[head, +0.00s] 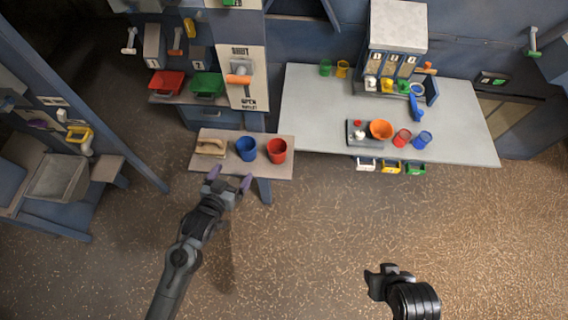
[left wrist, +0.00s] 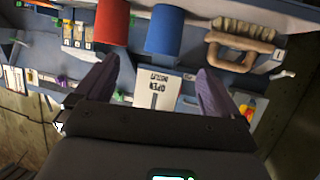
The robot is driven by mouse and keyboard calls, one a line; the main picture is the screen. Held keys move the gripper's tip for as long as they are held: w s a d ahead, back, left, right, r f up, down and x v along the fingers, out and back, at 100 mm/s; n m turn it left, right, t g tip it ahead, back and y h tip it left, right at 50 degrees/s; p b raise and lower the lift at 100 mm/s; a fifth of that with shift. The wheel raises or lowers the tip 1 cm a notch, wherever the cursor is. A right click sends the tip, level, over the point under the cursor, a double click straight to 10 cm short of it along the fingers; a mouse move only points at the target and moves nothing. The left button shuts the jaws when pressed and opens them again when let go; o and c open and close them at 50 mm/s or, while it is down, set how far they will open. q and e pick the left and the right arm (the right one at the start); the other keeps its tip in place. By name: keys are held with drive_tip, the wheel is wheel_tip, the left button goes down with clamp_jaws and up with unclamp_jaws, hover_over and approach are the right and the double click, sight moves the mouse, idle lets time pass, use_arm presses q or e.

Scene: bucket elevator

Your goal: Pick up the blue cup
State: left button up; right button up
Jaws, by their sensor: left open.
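A blue cup (head: 246,149), bucket-like in size, stands on a small wooden-topped table (head: 217,172) between a brush and a red cup (head: 277,151). It also shows in the left wrist view (left wrist: 166,30). A smaller blue cup (head: 423,140) is on the long grey table at the right. My left gripper (head: 229,177) is open and empty, its purple fingers just in front of the small table and the larger blue cup, apart from it. In the left wrist view its fingers (left wrist: 157,70) are spread below the blue cup. My right gripper (head: 380,270) is low at the right, far from the tables; its fingers are unclear.
A brush with a tan handle (head: 210,148) lies left of the blue cup. The long grey table (head: 310,105) holds an orange bowl (head: 381,129), a red cup (head: 402,138) and a dispenser (head: 397,40). Red (head: 167,83) and green (head: 208,84) bins sit behind. Open floor lies in front.

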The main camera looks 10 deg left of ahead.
use_arm(q)
wheel_tip(320, 180, down, 2)
drive_tip(key=w+f+b, duration=0.1)
drive_tip(key=w+b, duration=0.1)
drive_tip(key=b, duration=0.2)
approach(250, 143)
drive_tip(key=shift+w+f+t, duration=0.25)
drive_tip(key=shift+f+t, duration=0.15)
drive_tip(key=shift+w+f, duration=0.1)
drive_tip(key=shift+w, duration=0.3)
drive_tip(key=shift+w+d+f, duration=0.2)
drive_tip(key=shift+w+f, duration=0.1)
drive_tip(key=shift+w, duration=0.25)
drive_tip(key=shift+b+x, duration=0.55)
drive_tip(key=shift+x, duration=1.6)
drive_tip(key=shift+d, duration=0.1)
use_arm(e)
wheel_tip(250, 143, down, 7)
drive_tip(key=shift+a, duration=0.4)
use_arm(q)
drive_tip(key=shift+c, duration=0.2)
drive_tip(key=c, duration=1)
